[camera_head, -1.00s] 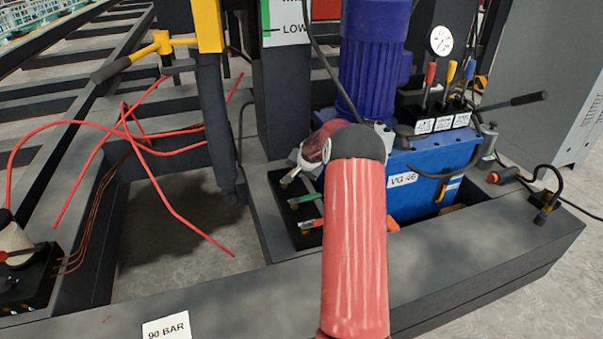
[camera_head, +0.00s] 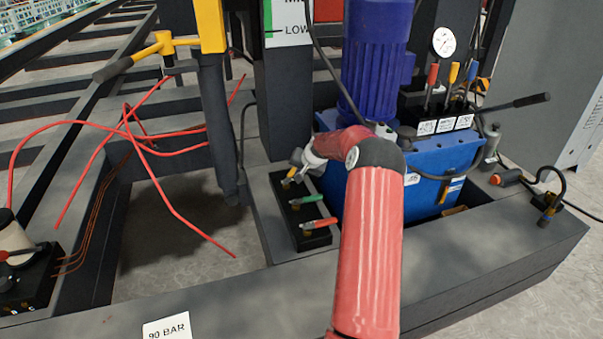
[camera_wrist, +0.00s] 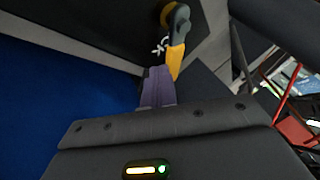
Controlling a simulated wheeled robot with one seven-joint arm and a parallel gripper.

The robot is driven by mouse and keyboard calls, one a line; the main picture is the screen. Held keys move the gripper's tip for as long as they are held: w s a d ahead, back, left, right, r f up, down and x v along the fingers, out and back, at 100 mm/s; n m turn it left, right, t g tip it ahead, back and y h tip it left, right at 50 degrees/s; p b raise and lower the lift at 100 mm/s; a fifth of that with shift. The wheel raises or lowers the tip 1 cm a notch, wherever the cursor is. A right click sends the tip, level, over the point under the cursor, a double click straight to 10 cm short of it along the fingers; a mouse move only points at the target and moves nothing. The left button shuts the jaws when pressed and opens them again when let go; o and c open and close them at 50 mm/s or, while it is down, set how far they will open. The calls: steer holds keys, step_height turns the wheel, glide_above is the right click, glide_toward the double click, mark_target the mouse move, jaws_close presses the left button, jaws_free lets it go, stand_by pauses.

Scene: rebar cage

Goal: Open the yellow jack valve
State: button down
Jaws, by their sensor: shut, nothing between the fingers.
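The yellow valve handle (camera_wrist: 175,61) shows in the wrist view, running down from a dark rounded end beside a brass fitting. My gripper (camera_wrist: 157,70) is shut and empty. Its purple fingertips are close to the left of the handle's lower end; I cannot tell whether they touch. In the head view my gripper (camera_head: 297,157) is at the far end of the black valve block (camera_head: 305,240). The yellow valve there is small and partly hidden by it. A green lever (camera_head: 312,197) and a red lever (camera_head: 319,223) are nearer on the same block.
The blue tank (camera_head: 440,165) with its blue motor (camera_head: 375,60) stands right of the valve block. A dark post (camera_head: 278,100) rises behind it. A dark frame beam (camera_head: 450,260) runs in front. Red hoses (camera_head: 150,150) lie at left.

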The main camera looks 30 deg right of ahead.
mark_target(292, 171)
steer(key=n+y, duration=0.1)
steer(key=w+n+y, duration=0.1)
steer(key=n, duration=0.1)
steer(key=w+n+y, duration=0.1)
steer(key=shift+w+a+g, duration=0.15)
steer(key=shift+a+g, duration=0.1)
steer(key=shift+g, duration=0.05)
steer(key=shift+w+a+n, duration=0.15)
steer(key=shift+n, duration=0.35)
steer(key=shift+w+a, duration=0.25)
steer(key=shift+w, duration=0.2)
